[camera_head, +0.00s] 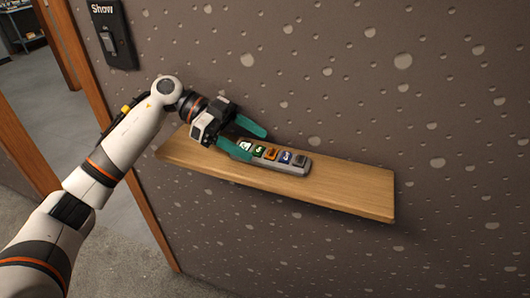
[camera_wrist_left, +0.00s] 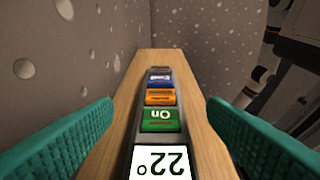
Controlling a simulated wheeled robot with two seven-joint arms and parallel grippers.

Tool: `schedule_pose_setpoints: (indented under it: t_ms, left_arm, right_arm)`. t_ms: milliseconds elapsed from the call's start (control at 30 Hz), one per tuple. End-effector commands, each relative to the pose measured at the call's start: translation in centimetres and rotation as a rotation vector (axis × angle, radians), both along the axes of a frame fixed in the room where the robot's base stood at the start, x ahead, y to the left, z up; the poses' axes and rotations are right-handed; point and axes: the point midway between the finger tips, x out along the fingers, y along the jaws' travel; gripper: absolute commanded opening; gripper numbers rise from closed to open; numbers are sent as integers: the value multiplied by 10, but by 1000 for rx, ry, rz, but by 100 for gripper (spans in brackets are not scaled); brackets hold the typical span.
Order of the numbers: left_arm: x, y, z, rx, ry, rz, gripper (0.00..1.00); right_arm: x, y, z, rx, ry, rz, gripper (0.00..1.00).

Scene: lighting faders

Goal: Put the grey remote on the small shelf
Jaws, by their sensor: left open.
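The grey remote (camera_head: 293,168) lies flat on the small wooden shelf (camera_head: 345,190), along the shelf's length. It has a row of coloured buttons and a small white display at its left end. My left gripper (camera_head: 252,142) is open at the remote's left end, its teal fingers on either side of it. In the left wrist view the remote (camera_wrist_left: 160,120) lies between the two spread fingers (camera_wrist_left: 158,135), with a gap to each. The display reads 22°, with a green "On" button beyond it. My right gripper is not in view.
The shelf is fixed to a dark, speckled wall (camera_head: 430,120). A black switch panel labelled "Show" (camera_head: 122,50) hangs at the upper left. A doorway with an orange-brown wooden frame (camera_head: 130,190) is at the left. The right part of the shelf is bare.

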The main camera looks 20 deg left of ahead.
Motion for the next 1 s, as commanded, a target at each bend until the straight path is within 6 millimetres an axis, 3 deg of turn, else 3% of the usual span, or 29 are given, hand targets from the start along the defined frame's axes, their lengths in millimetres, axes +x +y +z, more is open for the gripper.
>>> schedule_pose_setpoints:
  t_ms: [100, 333, 1000]
  left_arm:
    - [1, 25, 8, 3, -1, 3, 67]
    - [2, 55, 22, 1, -1, 0, 67]
    - [2, 61, 25, 0, 0, -1, 67]
  right_arm:
    - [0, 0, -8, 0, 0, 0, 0]
    - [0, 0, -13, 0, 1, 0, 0]
    - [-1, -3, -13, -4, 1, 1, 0]
